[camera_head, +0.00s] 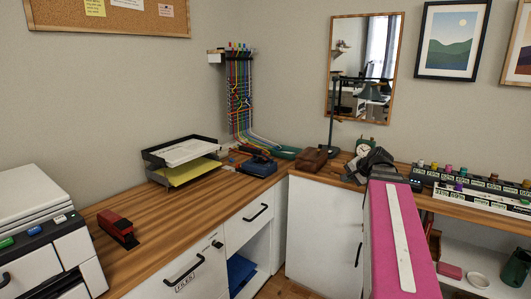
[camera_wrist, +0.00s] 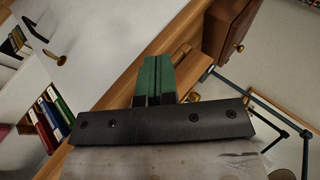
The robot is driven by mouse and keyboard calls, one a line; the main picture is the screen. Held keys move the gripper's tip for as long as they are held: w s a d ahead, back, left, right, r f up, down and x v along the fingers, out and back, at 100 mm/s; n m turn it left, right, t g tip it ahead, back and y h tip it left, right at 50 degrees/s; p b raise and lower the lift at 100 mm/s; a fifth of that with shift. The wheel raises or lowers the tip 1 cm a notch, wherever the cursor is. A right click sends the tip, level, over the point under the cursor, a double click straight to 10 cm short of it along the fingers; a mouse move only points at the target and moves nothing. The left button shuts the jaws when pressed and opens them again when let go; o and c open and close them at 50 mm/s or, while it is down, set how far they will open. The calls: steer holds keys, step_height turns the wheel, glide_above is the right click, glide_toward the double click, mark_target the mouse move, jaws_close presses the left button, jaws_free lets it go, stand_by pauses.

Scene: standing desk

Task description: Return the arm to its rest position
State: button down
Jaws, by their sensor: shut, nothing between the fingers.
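My arm is stretched forward in the head view, with a pink link (camera_head: 392,240) at the right. My gripper (camera_wrist: 154,62) shows in the wrist view with its two green fingers together and nothing between them. In the head view the dark end of the arm (camera_head: 374,163) is over the back corner of the wooden desk (camera_head: 205,207), close to the brown box and the clock. Whether it touches anything there cannot be told.
A brown box (camera_head: 308,159), a green clock (camera_head: 364,145) and a desk lamp (camera_head: 333,113) stand near the arm's end. Racks of small bottles (camera_head: 470,185) are to its right. A paper tray (camera_head: 181,159), a red stapler (camera_head: 118,229) and a printer (camera_head: 38,215) are left.

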steer(key=s+a+f+n+g+h, duration=0.1)
steer(key=s+a+f+n+g, duration=0.1)
steer(key=f, duration=0.7)
steer(key=s+a+f+n+g+h, duration=0.2)
steer(key=s+a+f+n+g, duration=0.1)
steer(key=s+a+f, duration=0.4)
steer(key=s+a+f+n+g+h, duration=0.1)
steer(key=s+a+f+n, duration=0.3)
steer(key=f, duration=0.9)
steer(key=shift+s+a+f+g+h, duration=0.15)
steer(key=shift+s+g+h, duration=0.25)
steer(key=shift+g, duration=0.5)
